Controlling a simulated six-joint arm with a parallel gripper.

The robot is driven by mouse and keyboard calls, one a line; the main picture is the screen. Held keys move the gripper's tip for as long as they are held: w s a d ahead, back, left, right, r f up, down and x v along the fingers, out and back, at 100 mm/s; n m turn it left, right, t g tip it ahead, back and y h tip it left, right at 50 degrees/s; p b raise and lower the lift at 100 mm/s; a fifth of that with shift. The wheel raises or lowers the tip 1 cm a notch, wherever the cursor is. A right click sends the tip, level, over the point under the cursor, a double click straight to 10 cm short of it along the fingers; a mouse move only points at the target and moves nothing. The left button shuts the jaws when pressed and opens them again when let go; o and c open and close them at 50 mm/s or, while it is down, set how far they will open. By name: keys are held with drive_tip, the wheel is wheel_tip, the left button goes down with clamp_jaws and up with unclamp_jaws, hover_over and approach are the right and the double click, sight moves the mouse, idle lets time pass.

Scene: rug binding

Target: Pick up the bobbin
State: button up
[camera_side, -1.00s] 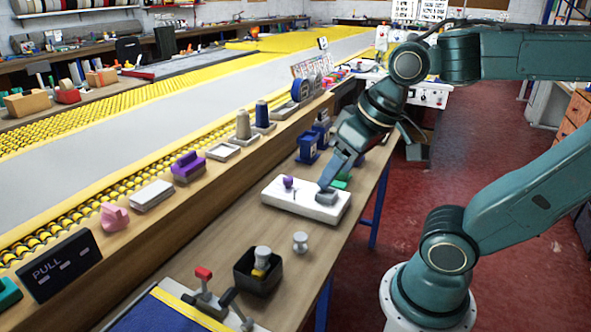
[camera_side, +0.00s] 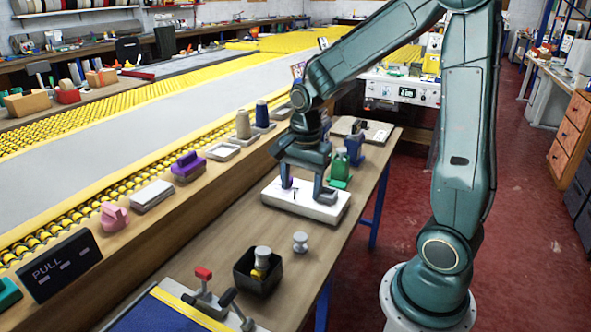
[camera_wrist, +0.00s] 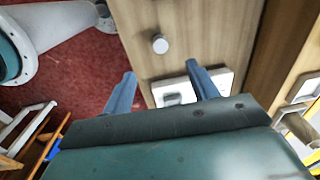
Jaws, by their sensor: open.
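A small pale grey bobbin (camera_side: 300,242) stands upright on the wooden bench, in front of the white block. It shows round from above in the wrist view (camera_wrist: 160,44). My gripper (camera_side: 303,190) points down over the white block (camera_side: 270,193), farther along the bench than the bobbin. Its two fingers are spread, and the bobbin is apart from them. In the wrist view, a grey piece (camera_wrist: 172,98) on the white block shows between the fingers. Purple shows by the left finger in the side view, mostly hidden.
A black open box (camera_side: 245,283) with pale and yellow pieces stands close to the bobbin. A lever fixture with a red knob (camera_side: 204,272) is at the near end. Green (camera_side: 339,168) and blue (camera_side: 356,148) pieces stand behind the gripper. Bare bench lies left of the bobbin.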

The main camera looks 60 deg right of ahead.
drive_tip(key=f+m, duration=0.1)
drive_tip(key=d+f+m, duration=0.1)
drive_tip(key=w+d+f+m, duration=0.1)
drive_tip(key=f, duration=0.1)
drive_tip(key=shift+w+g, duration=0.1)
drive_tip(key=shift+g, duration=0.3)
hover_over(300, 237)
drive_tip(key=shift+f, duration=4.3)
drive_tip(key=shift+f, duration=2.6)
drive_tip(key=shift+c, duration=0.5)
drive_tip(key=c, duration=1)
